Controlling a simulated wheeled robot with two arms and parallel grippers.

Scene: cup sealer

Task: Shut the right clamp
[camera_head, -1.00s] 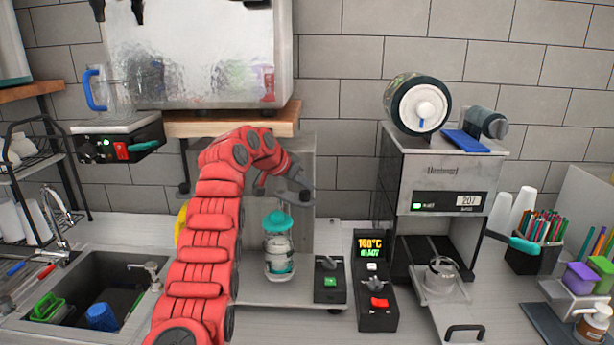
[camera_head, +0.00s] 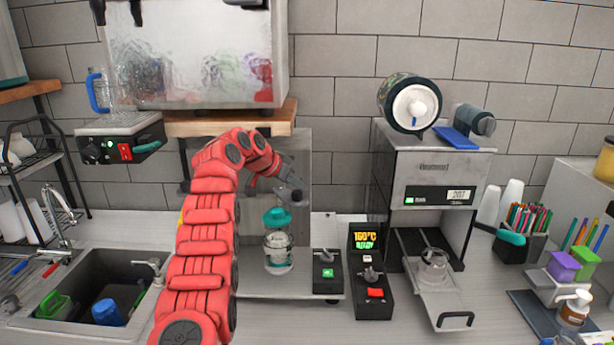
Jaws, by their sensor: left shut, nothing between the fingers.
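My left arm rises in the middle left, and its dark gripper (camera_head: 285,192) is shut and empty. It hangs just above and right of the teal lid (camera_head: 276,217) of a clear jar (camera_head: 277,252). The jar stands upright on a grey-backed stand (camera_head: 300,230); I cannot tell whether gripper and lid touch. I cannot make out a right clamp clearly; any clamp at the jar is too small or hidden near the gripper. My right gripper is not in view.
Right of the jar are a small switch box (camera_head: 327,271) and a control box (camera_head: 371,290) reading 160°C. The cup sealer (camera_head: 428,175) stands further right with its tray (camera_head: 447,301) out, holding a clear cup (camera_head: 433,264). A sink (camera_head: 128,265) is at left.

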